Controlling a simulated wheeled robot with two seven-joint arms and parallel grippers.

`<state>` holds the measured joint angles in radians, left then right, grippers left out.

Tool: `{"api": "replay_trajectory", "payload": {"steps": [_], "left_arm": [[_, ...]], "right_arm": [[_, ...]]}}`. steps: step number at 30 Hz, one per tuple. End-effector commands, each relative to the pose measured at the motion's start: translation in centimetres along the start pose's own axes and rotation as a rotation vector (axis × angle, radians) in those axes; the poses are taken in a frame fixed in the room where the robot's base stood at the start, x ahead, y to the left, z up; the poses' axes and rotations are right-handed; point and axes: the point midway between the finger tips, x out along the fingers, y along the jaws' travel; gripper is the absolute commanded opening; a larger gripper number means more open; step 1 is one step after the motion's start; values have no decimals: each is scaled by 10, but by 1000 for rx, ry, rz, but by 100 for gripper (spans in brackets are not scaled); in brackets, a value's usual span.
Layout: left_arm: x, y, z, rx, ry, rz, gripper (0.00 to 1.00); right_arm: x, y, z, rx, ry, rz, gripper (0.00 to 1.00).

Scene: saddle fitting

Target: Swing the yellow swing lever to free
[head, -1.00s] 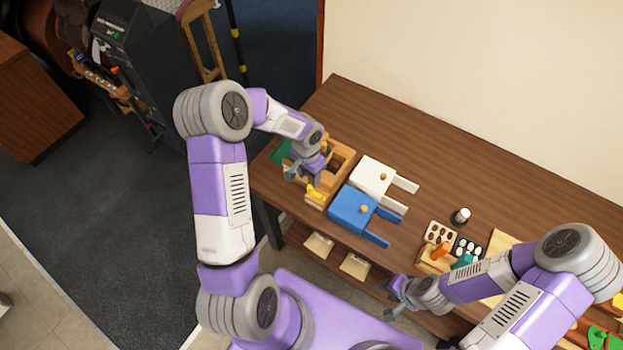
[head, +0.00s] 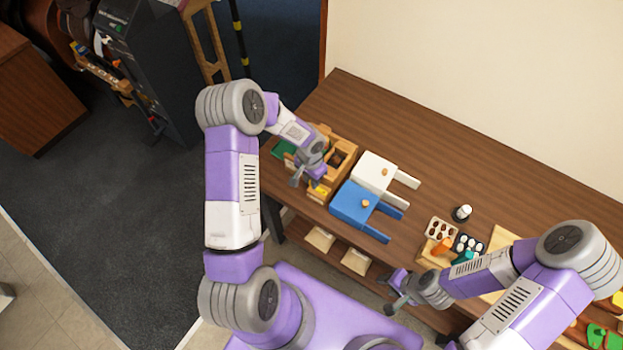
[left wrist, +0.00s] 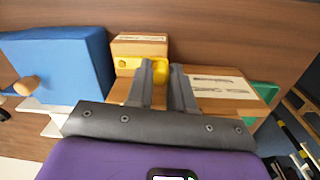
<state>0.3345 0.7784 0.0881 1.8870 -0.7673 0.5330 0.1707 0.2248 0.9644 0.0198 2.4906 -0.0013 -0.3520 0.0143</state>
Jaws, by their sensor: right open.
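The yellow swing lever (head: 319,188) is on the front end of a wooden fixture (head: 342,163) at the table's left end. In the left wrist view a yellow plate (left wrist: 127,62) shows on a wooden block, with a rounded yellow part (left wrist: 161,72) between my fingertips. My left gripper (head: 303,180) is at the lever; its two fingers (left wrist: 162,70) are a narrow gap apart with yellow in that gap. Whether they press on the lever cannot be told. My right gripper (head: 396,292) is open and empty by the table's front edge.
A blue block (head: 352,204) and a white block (head: 371,171), each with a knob and prongs, stand right of the fixture. A tray of dark ovals (head: 440,230) and a small jar (head: 462,213) are farther right. The back of the table is clear.

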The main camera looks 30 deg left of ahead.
Motion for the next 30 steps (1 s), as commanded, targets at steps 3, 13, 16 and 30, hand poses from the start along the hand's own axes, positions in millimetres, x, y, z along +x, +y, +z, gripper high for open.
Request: {"api": "replay_trajectory", "payload": {"steps": [3, 13, 16, 30], "left_arm": [[0, 0, 0, 0, 0, 0, 0], [2, 0, 3, -59, 3, -1, 0], [2, 1, 5, -113, 6, -2, 0], [4, 11, 22, -525, 27, 0, 0]], "right_arm": [[0, 0, 0, 0, 0, 0, 43], [10, 4, 0, 0, 0, 0, 43], [17, 6, -1, 0, 0, 0, 43], [64, 24, -3, 0, 0, 0, 43]]}}
